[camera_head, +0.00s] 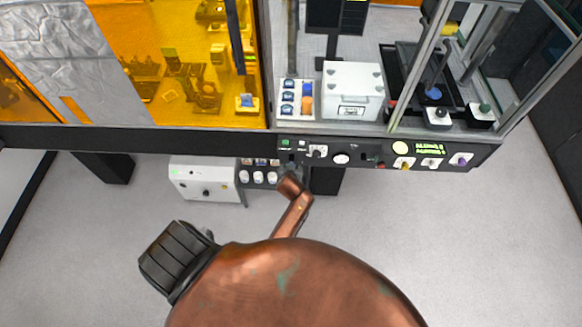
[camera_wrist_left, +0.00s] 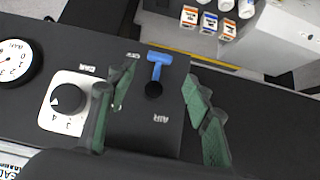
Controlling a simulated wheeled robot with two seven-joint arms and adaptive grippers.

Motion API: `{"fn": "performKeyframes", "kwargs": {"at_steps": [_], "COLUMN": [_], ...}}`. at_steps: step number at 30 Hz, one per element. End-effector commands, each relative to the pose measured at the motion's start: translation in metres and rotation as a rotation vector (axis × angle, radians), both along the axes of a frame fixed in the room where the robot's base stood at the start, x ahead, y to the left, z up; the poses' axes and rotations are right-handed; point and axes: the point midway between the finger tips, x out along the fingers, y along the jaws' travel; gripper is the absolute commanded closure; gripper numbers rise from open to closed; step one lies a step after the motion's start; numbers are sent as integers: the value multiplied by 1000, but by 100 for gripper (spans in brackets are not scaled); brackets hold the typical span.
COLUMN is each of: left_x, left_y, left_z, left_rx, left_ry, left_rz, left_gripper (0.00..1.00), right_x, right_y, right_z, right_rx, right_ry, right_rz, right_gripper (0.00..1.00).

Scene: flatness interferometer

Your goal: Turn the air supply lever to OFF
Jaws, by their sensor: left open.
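The air supply lever (camera_wrist_left: 158,62) is a blue T-shaped handle on a black round pivot, on the dark front panel (camera_wrist_left: 140,135). In the left wrist view it points up the picture, tilted slightly right. An upside-down "AIR" label is below the pivot, and a small label that seems to read "OFF" is left of the handle. My left gripper (camera_wrist_left: 158,97) is open, its green-padded fingers on either side of the lever, with gaps at both sides. In the head view my left gripper (camera_head: 290,168) is at the panel and hides the lever. My right gripper is not in view.
A knob on a white plate (camera_wrist_left: 56,120) and a round gauge (camera_wrist_left: 14,60) lie left of the lever. Small labelled bottles (camera_wrist_left: 208,20) and a white box (camera_head: 205,183) sit below the panel. More knobs and buttons (camera_head: 405,162) line the panel to the right.

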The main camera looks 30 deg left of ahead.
Motion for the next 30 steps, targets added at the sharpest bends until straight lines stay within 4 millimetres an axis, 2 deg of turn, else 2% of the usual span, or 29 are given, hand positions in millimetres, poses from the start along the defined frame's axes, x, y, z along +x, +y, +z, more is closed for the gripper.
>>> {"fn": "performKeyframes", "kwargs": {"at_steps": [8,25,28,30], "left_x": [-13,-16,-20,-27], "left_y": [-8,-12,-15,-22], "left_z": [14,12,-3,-28], "left_rx": [-1,-6,-7,-8], "left_ry": [1,6,24,54], "left_rz": [0,-2,-21,-54], "left_gripper": [54,54,54,54], "right_x": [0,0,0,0], "right_y": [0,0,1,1], "right_z": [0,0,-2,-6], "right_rx": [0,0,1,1], "right_ry": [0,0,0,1], "right_rz": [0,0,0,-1], "right_gripper": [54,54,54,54]}}
